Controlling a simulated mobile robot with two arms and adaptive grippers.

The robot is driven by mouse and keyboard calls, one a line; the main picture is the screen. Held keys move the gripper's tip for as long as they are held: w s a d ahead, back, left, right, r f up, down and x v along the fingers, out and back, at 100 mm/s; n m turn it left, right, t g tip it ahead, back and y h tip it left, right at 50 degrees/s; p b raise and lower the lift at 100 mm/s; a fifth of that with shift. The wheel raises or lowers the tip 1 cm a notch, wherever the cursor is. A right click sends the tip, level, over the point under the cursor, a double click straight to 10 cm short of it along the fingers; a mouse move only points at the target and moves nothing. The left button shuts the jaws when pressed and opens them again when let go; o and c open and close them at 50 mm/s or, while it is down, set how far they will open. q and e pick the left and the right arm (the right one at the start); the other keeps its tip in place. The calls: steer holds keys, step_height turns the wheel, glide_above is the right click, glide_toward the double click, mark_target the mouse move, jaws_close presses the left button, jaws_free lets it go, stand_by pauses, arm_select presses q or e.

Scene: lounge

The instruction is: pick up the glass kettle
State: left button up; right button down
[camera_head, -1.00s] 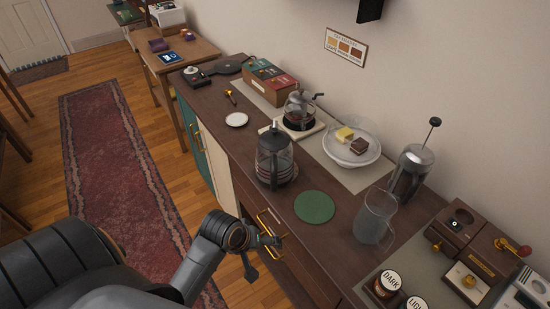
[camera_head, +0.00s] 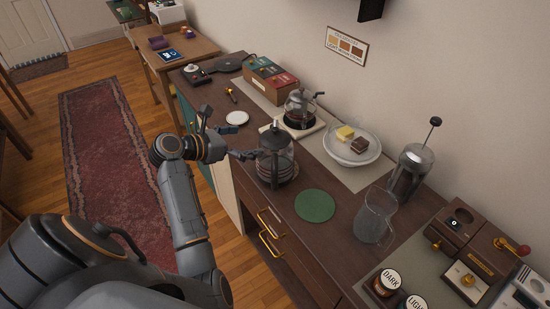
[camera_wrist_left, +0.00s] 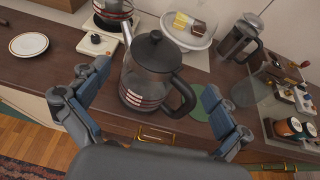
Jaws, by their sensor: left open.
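The glass kettle (camera_head: 275,165) stands upright on the dark wooden counter, with clear walls, a black lid and handle, and red and white stripes low on the glass. In the left wrist view the kettle (camera_wrist_left: 148,82) is in the middle, its handle to the right. My left gripper (camera_head: 225,134) is open and empty at the counter's front side, just left of the kettle. In the left wrist view its fingers (camera_wrist_left: 155,84) spread to either side of the kettle; I cannot tell whether they touch it. My right gripper is not in view.
A smaller glass pot (camera_head: 299,112) stands on a pale board behind the kettle. A green round mat (camera_head: 315,206), a glass jug (camera_head: 373,218) and a French press (camera_head: 411,172) are to the right. A white saucer (camera_head: 237,118) lies left. A glass plate (camera_head: 366,157) holds cakes.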

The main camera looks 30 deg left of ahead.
mark_target(272, 137)
arm_select(q)
steer(key=x, duration=0.7)
steer(key=shift+p, duration=0.35)
steer(key=shift+w+d+f+p, duration=0.15)
steer(key=shift+w+p, duration=0.15)
steer(key=shift+w, duration=0.15)
steer(key=p+x, duration=0.1)
steer(key=x, duration=0.3)
steer(key=shift+f, duration=0.25)
steer(key=c, duration=1.4)
steer(key=shift+a+r, duration=0.1)
steer(key=shift+a, duration=0.1)
steer(key=shift+c, duration=0.7)
